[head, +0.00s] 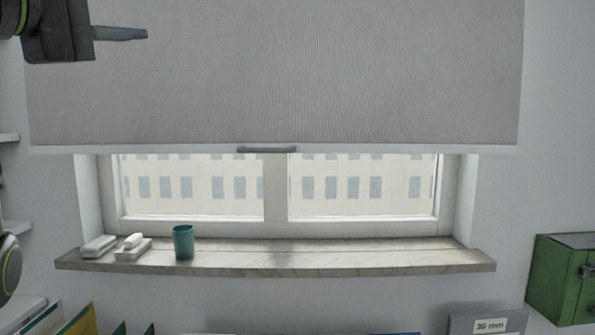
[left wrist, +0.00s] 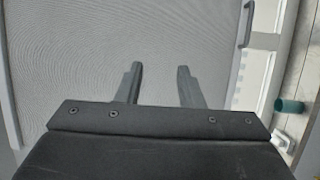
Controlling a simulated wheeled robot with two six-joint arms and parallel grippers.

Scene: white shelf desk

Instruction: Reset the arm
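My left gripper (head: 122,33) is at the top left of the head view, raised in front of the grey roller blind (head: 300,75). The left wrist view shows the same gripper (left wrist: 159,68) with its two dark fingers apart and nothing between them. The blind fills the background there. The blind is partly lowered over the window, with a grey handle (head: 266,150) on its bottom bar. The handle also shows at the upper right of the left wrist view (left wrist: 244,26), away from the fingers. My right gripper is in neither view.
A stone windowsill (head: 370,262) holds a teal cup (head: 183,242) and small white items (head: 133,248) on the left. A green metal box (head: 562,278) is at the right edge. Folders and a "30 mm" binder (head: 489,323) stand below. The sill's right half is clear.

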